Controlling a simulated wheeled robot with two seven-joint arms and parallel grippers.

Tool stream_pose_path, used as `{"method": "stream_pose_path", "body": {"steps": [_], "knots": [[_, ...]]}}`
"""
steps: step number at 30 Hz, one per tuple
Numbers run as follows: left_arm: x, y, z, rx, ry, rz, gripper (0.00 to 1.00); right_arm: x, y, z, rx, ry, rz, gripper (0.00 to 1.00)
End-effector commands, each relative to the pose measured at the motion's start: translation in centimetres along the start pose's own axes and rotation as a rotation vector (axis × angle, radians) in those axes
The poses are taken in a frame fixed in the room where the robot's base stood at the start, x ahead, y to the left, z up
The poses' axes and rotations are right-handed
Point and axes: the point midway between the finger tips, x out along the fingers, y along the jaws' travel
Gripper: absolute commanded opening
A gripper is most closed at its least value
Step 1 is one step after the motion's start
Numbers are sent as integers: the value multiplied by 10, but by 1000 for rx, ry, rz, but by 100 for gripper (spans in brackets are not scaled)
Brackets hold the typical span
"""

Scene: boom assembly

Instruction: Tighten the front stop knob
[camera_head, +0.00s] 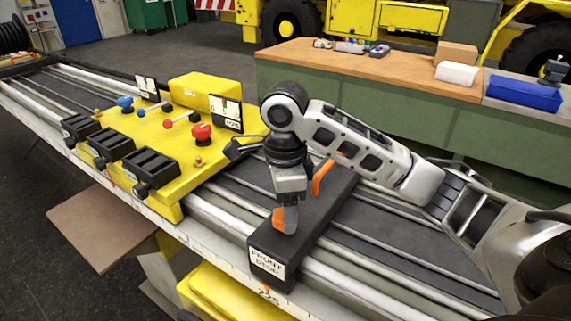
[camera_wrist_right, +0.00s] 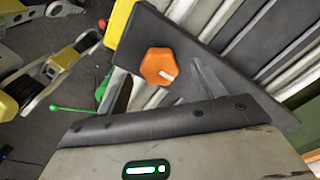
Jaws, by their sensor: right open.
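The front stop is a dark block (camera_head: 268,255) lying across the rails, with a white label reading FRONT STOP on its near end. Its orange knob (camera_head: 279,218) is partly hidden by my right gripper (camera_head: 291,222), which points down over the block. In the right wrist view the orange knob (camera_wrist_right: 158,66) shows a white mark and sits on the dark block (camera_wrist_right: 185,40). My right gripper (camera_wrist_right: 163,88) is open, with its dark fingers close below the knob in that picture. I cannot tell whether they touch it. My left gripper is not in view.
A yellow fixture (camera_head: 150,150) with black blocks, colored knobs and a red button stands on the rails to the left. An orange elongated piece (camera_head: 322,177) shows behind the gripper. A workbench (camera_head: 350,68) with a blue bin (camera_head: 525,94) stands behind.

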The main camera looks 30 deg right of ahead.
Motion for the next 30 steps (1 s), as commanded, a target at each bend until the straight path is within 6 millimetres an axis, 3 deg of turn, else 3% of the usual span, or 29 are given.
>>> {"method": "stream_pose_path", "body": {"steps": [18,24,30], "knots": [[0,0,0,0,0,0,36,-116,-1,-1,6,0,-7,68],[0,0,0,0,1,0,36,-138,-1,-1,5,1,-5,68],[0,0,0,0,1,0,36,-146,0,-1,5,2,-2,68]]}}
